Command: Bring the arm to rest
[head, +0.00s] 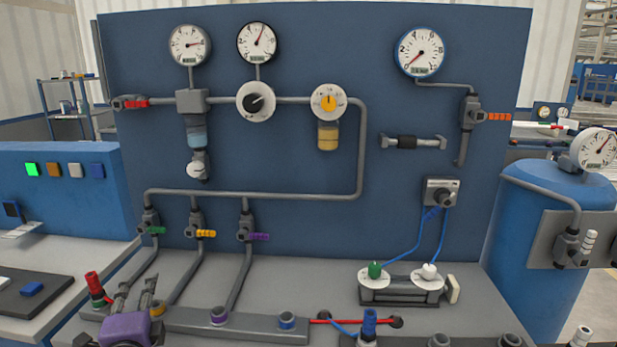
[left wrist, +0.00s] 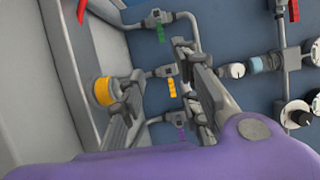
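My left gripper (head: 136,288) is at the lower left of the head view, its purple body low and its grey fingers pointing at the panel. In the left wrist view the two fingers (left wrist: 157,62) stand apart with nothing held between them. A pipe fitting with an orange collar (head: 157,310) is just beside the gripper; its orange cap (left wrist: 104,91) also shows beside one finger in the left wrist view. The yellow-handled valve (head: 206,234) is ahead, apart from the fingers. My right gripper is in neither view.
A blue panel (head: 300,220) carries gauges, pipes and valves with green (head: 156,230) and purple (head: 262,237) handles. A red-handled fitting (head: 95,285) stands close left of the gripper. A grey manifold (head: 255,322) lies to its right. A blue tank (head: 545,230) is far right.

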